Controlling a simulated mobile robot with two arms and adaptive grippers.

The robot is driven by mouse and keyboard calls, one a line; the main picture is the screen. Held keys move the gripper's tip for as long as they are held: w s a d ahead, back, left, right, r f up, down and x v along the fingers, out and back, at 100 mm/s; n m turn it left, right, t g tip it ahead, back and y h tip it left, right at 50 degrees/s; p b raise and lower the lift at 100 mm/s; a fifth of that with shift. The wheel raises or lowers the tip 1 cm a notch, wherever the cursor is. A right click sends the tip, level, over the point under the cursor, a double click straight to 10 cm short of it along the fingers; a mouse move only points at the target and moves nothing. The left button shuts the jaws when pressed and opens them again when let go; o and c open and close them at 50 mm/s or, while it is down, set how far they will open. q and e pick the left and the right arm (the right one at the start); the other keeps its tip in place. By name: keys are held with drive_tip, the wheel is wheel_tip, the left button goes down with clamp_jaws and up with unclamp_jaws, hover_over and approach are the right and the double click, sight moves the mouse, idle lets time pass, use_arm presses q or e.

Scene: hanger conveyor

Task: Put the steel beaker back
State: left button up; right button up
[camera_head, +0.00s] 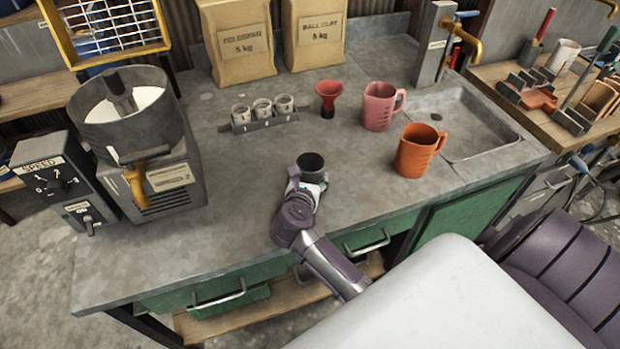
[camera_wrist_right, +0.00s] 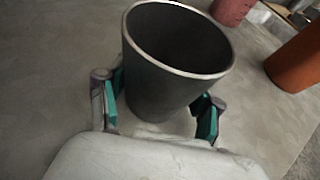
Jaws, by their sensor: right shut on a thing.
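The steel beaker (camera_head: 311,163) is a dark grey, open-topped cup with a bright rim. It is upright over the middle of the grey worktop, and it looks empty. My right gripper (camera_head: 308,180) is shut on it from the near side. In the right wrist view the beaker (camera_wrist_right: 172,68) sits between the teal finger pads of my right gripper (camera_wrist_right: 160,108). I cannot tell whether its base touches the worktop. My left gripper is not in view.
The worktop (camera_head: 235,215) is clear left of the beaker. A sink (camera_head: 470,125) is right; a mixer (camera_head: 135,130) is left.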

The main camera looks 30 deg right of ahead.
drive_tip(key=o, duration=1.4)
drive_tip(key=shift+f, duration=0.15)
drive_tip(key=shift+c, duration=0.2)
drive_tip(key=shift+r, duration=0.2)
drive_tip(key=shift+s+a+r+p, duration=0.1)
drive_tip(key=shift+s+a+p, duration=0.1)
drive_tip(key=shift+p, duration=0.1)
drive_tip(key=p+v, duration=0.3)
drive_tip(key=v, duration=0.8)
drive_tip(key=shift+s+a, duration=0.2)
